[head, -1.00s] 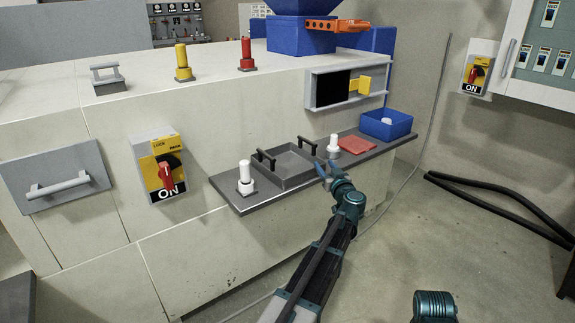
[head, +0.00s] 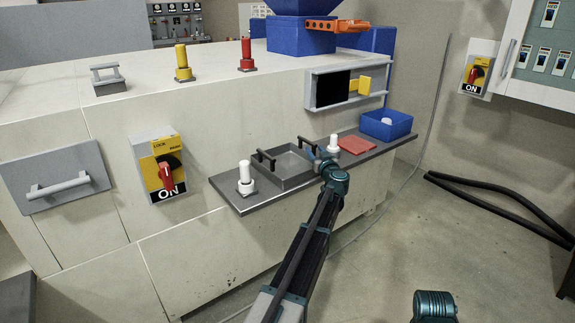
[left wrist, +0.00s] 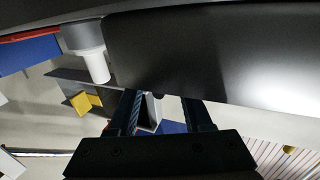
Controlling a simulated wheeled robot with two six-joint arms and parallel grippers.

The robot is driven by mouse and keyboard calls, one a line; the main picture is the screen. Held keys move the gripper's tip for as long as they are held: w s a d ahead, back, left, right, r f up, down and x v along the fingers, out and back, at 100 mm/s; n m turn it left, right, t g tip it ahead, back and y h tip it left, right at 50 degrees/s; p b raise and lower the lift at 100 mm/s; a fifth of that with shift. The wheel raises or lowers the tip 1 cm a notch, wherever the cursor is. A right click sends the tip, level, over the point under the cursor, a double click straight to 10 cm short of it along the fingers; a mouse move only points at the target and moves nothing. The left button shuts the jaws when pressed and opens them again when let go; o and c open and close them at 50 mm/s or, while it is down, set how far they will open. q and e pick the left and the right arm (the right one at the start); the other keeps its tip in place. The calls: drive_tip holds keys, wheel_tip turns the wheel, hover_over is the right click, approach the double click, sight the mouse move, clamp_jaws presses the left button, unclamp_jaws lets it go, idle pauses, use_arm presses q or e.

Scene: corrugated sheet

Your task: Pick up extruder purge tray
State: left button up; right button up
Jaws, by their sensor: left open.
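The extruder purge tray (head: 290,171) is a shallow grey tray with two black handles, resting on the dark ledge (head: 228,192) along the machine's front. The right-hand handle (head: 307,145) stands at its right side. My left gripper (head: 319,158) is at the tray's right end, close to that handle; the head view does not show clearly whether they touch. In the left wrist view a large dark surface, probably the tray (left wrist: 215,55), fills the upper right. The left gripper's fingers (left wrist: 161,98) are apart there, with no grasped thing visible. My right gripper is out of view.
A red mat (head: 357,145) and a blue bin (head: 387,125) lie farther right on the ledge.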

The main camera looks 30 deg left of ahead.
use_arm(q)
drive_tip(key=shift+x, duration=1)
clamp_jaws()
idle(0.6)
